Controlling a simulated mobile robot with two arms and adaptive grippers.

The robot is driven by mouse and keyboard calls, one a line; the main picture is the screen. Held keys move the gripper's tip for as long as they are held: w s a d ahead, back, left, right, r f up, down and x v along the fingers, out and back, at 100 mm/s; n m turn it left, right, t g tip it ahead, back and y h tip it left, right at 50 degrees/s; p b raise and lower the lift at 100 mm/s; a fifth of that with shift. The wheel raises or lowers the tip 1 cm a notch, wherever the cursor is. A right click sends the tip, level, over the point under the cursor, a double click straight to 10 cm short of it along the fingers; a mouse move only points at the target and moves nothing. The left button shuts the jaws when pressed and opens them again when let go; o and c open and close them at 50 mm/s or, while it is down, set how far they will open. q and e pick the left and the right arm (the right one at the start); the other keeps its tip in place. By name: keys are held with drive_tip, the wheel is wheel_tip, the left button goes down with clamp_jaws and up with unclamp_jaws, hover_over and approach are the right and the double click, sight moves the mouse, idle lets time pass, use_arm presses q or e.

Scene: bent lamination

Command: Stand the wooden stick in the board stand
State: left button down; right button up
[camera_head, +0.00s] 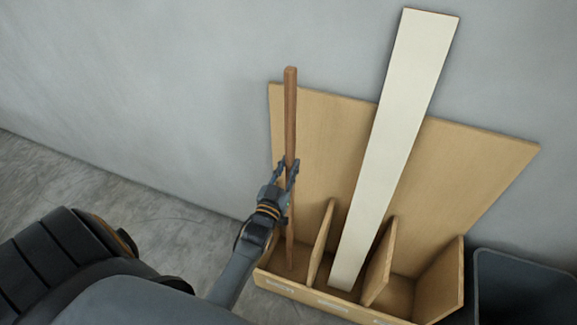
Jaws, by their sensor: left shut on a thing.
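The wooden stick (290,115) is brown, slim and close to upright in the head view. My left gripper (289,172) is shut on it around its middle. The stick's lower end (290,250) is inside the left compartment of the board stand (325,130). I cannot tell whether that end touches the compartment's floor. The board stand is light wood with a tall back panel, dividers and a low front wall. My right gripper is not in view.
A long cream board (395,140) leans in the middle compartment of the stand. The right compartment looks empty. A dark bin (525,290) stands right of the stand. A grey wall (150,80) rises behind, and bare floor (140,205) lies to the left.

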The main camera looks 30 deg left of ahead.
use_arm(q)
drive_tip(key=shift+f+b, duration=0.75)
drive_tip(key=shift+f, duration=0.2)
drive_tip(key=shift+w, duration=0.15)
drive_tip(key=shift+w+a, duration=0.15)
drive_tip(key=shift+w, duration=0.25)
drive_tip(key=shift+f+x, duration=0.15)
drive_tip(key=shift+x, duration=0.8)
drive_tip(key=shift+f+x, duration=0.1)
drive_tip(key=shift+x, duration=0.85)
drive_tip(key=c, duration=1.1)
unclamp_jaws()
